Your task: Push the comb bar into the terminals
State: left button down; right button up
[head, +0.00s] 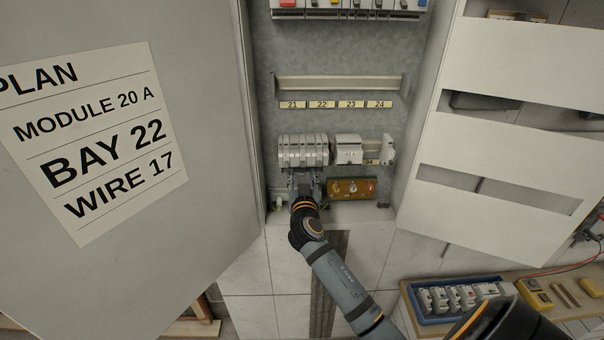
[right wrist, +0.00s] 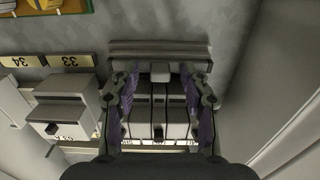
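A block of grey modules (head: 303,150) sits on the lower rail of the open cabinet; it also shows upside down in the right wrist view (right wrist: 158,122). A long grey bar (right wrist: 160,50), which looks like the comb bar, lies across the modules' lower edge, with a small block (right wrist: 160,72) at its middle. The terminals are hidden behind it. My right gripper (head: 303,178) is just under the modules. In the right wrist view its two purple-padded fingers (right wrist: 162,85) stand apart on either side of the small block, with gaps. My left gripper is out of view.
A second module (head: 347,149) stands right of the block. An orange board with knobs (head: 351,188) sits close to the right of my gripper. Open cabinet doors (head: 90,220) (head: 495,170) flank the space. A bench with a blue tray (head: 437,315) is at lower right.

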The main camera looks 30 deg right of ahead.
jog(key=v, duration=1.2)
jog(key=shift+f, duration=0.1)
jog(key=w+a+f+n+g+y, duration=0.1)
jog(key=a+f+n+y, duration=0.1)
jog(key=f, duration=0.7)
jog(key=w+a+f+n+g+y, duration=0.1)
jog(key=a+f+y, duration=0.1)
jog(key=f, duration=0.7)
jog(key=s+a+f+n+g+y, duration=0.15)
jog(key=s+f, duration=0.25)
jog(key=f, duration=0.7)
jog(key=s+a+f+n+g+y, duration=0.1)
jog(key=s+f+g, duration=0.25)
jog(key=f, duration=0.65)
jog(key=s+f+n+g+y, duration=0.15)
jog(key=s+f+g, duration=0.25)
jog(key=s+f, duration=1.25)
jog(key=s+d+f+g, duration=0.1)
jog(key=s+f, duration=0.2)
jog(key=s, duration=0.6)
jog(key=s+d+f+g, duration=0.2)
jog(key=s+f, duration=0.1)
jog(key=s, duration=0.6)
jog(key=shift+s+f, duration=0.25)
jog(key=shift+s, duration=0.1)
jog(key=shift+a, duration=0.1)
